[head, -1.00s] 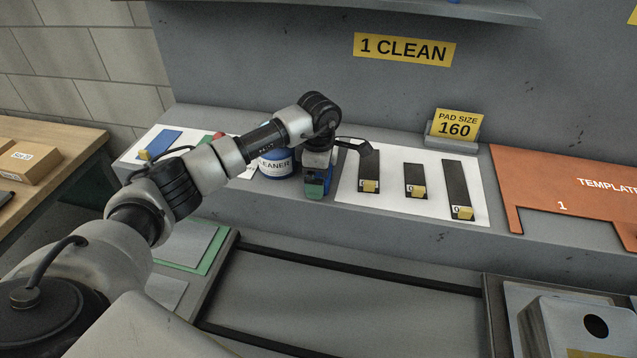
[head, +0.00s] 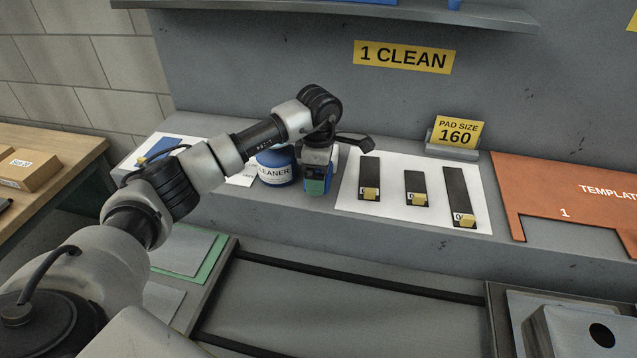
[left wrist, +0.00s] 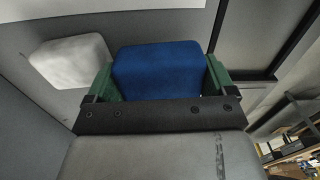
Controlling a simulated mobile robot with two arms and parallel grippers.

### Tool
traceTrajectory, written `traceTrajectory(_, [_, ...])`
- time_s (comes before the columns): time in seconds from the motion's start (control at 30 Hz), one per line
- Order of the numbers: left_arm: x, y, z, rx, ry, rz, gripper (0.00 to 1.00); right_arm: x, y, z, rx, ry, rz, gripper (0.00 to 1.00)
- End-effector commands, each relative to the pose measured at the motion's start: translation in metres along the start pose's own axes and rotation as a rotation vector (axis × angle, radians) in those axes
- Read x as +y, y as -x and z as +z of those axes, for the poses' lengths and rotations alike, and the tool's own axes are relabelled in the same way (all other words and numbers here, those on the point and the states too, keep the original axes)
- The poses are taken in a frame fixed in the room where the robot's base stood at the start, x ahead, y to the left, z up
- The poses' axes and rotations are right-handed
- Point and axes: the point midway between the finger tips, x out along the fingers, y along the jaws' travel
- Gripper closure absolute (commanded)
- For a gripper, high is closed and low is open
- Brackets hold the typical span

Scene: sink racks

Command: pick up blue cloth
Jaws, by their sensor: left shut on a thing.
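The blue cloth (left wrist: 158,69) is a folded block between the two green fingers of my left gripper (left wrist: 160,80) in the left wrist view. The gripper is shut on it. In the head view my left gripper (head: 317,187) points down over the grey ledge, beside the blue cleaner tub (head: 274,166). Only a little blue of the cloth shows there beside the green finger. A white block-shaped cloth (left wrist: 72,61) lies to the left of the blue one in the left wrist view. My right gripper is not in view.
A white sheet with several dark pads (head: 410,192) and yellow tabs lies right of the gripper. A "PAD SIZE 160" sign (head: 455,133) and an orange template (head: 560,195) are farther right. A shelf (head: 400,14) overhangs the back wall.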

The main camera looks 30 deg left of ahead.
Motion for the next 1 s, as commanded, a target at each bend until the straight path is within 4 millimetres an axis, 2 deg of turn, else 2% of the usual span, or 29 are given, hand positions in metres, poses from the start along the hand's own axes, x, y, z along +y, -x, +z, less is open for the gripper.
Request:
traceTrajectory(0.07, [0.001, 0.014, 0.0, -0.001, -0.001, 0.007, 0.38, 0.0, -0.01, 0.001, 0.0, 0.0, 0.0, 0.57])
traceTrajectory(0.1, [0.004, 0.017, 0.012, -0.003, -0.004, 0.004, 0.38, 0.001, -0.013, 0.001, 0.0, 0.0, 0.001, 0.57])
traceTrajectory(0.3, [0.018, 0.043, 0.053, -0.002, -0.002, 0.004, 0.38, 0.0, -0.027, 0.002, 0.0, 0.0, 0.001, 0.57])
traceTrajectory(0.53, [0.03, 0.068, 0.09, -0.002, -0.001, 0.002, 0.38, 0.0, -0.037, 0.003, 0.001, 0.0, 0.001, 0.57])
traceTrajectory(0.77, [0.037, 0.079, 0.107, -0.001, -0.001, 0.001, 0.38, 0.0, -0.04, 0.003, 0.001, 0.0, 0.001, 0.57])
traceTrajectory(1.0, [0.038, 0.082, 0.11, 0.0, 0.0, 0.0, 0.38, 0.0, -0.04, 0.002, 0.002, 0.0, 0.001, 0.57])
